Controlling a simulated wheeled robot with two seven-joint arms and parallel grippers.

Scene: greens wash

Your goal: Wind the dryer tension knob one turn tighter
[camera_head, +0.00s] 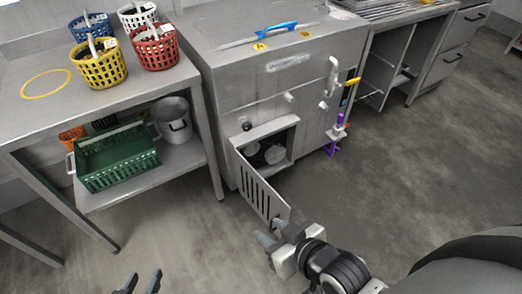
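The grey metal machine, apparently the dryer (235,75), stands at the centre. Its slotted front panel (262,189) hangs open at the lower left, showing a compartment with round pale parts (274,154). I cannot tell whether one is the tension knob. A small dark knob (246,126) is above the opening, and pale knobs (289,97) are higher on the front. My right gripper (272,232) is open, at the panel's lower outer corner; contact is unclear. My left gripper (140,284) is open and empty at the bottom edge, away from the machine, partly cut off.
A steel table (30,118) at left holds yellow (102,70), red (155,50), white and blue baskets. Its lower shelf holds a green crate (118,160) and a metal pot (173,122). A blue handle (272,34) tops the machine. Floor in front is clear.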

